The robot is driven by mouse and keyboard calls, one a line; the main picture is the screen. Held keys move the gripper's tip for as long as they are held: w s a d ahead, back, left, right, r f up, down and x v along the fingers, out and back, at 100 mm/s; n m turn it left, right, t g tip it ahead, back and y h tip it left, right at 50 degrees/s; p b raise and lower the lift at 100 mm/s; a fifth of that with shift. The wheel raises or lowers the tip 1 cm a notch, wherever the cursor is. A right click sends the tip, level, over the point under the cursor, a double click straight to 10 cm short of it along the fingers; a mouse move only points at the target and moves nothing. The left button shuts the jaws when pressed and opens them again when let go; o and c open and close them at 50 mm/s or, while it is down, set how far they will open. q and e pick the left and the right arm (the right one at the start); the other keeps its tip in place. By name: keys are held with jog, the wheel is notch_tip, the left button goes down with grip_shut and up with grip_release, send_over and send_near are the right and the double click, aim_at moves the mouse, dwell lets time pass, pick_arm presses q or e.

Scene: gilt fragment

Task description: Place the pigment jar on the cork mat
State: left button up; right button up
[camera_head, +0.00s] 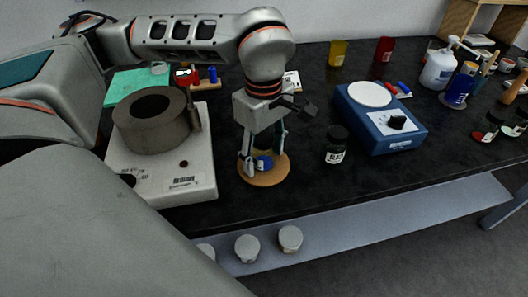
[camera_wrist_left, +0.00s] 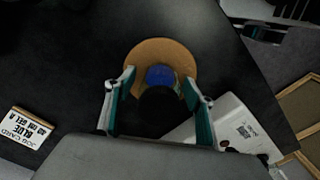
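The cork mat (camera_head: 272,178) is a round tan disc on the black bench in the head view; it also shows in the left wrist view (camera_wrist_left: 181,52). A blue pigment jar (camera_head: 263,164) with a black lid stands on the mat, seen from above in the left wrist view (camera_wrist_left: 160,76). My left gripper (camera_head: 262,165) points down over the mat, with one finger on each side of the jar. In the left wrist view the fingers are apart, with narrow gaps beside the jar. The arm hides part of the jar in the head view. My right gripper is out of view.
A grey-white machine (camera_head: 202,165) with a dark ring stands left of the mat. A black-lidded jar (camera_head: 336,146) and a blue scale (camera_head: 385,125) stand to the right. A job card reading BLUE (camera_wrist_left: 33,127) lies nearby. Bottles and brushes crowd the far right.

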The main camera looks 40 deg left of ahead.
pick_arm(q)
jog(key=shift+r, duration=0.55)
notch_tip(320, 180, up, 10)
jog(key=shift+r+p, duration=0.2)
jog(key=shift+p, duration=0.8)
jog(key=shift+r, duration=0.45)
